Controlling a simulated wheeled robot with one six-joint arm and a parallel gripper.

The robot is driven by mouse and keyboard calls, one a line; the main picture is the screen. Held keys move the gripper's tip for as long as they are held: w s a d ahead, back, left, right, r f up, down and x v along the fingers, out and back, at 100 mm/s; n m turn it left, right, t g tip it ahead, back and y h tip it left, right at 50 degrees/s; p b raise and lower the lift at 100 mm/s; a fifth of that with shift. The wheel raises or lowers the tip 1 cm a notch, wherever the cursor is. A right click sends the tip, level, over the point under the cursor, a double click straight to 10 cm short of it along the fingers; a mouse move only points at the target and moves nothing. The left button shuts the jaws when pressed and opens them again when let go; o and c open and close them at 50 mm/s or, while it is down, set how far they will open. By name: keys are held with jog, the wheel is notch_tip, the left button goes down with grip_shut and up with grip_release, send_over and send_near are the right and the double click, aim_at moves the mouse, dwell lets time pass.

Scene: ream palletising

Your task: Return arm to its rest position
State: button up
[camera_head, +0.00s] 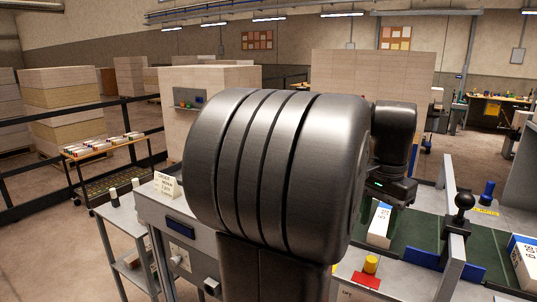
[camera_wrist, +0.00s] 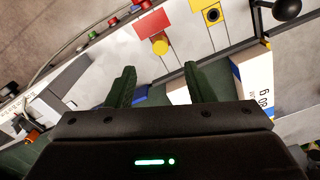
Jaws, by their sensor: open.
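My arm fills the middle of the camera_head view and hides much of what lies behind it. My gripper (camera_wrist: 160,75) shows in the wrist view with its two dark green fingers apart and nothing clearly held between them. In the camera_head view my gripper (camera_head: 391,190) points down over the green conveyor belt (camera_head: 425,228). A white ream (camera_head: 380,224) with a blue mark lies below it, close to the fingers. Whether they touch cannot be told. A second white ream (camera_head: 523,258) lies at the right edge; a printed ream (camera_wrist: 255,84) shows right of the fingers in the wrist view.
A yellow button on a red plate (camera_head: 366,281) sits at the front; it shows in the wrist view (camera_wrist: 160,45). A black ball-topped post (camera_head: 463,201) stands by the belt. A grey control box (camera_head: 180,240) and a shelf cart (camera_head: 105,155) stand left. Stacked pallets stand behind.

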aim_at(370, 260)
notch_tip(370, 260, down, 10)
jog(key=shift+f, duration=0.2)
notch_tip(370, 260, up, 5)
jog(key=p, duration=0.3)
jog(key=shift+f+p, duration=0.1)
jog(key=shift+p, duration=0.3)
jog(key=shift+r, duration=0.3)
jog(key=shift+f, duration=0.15)
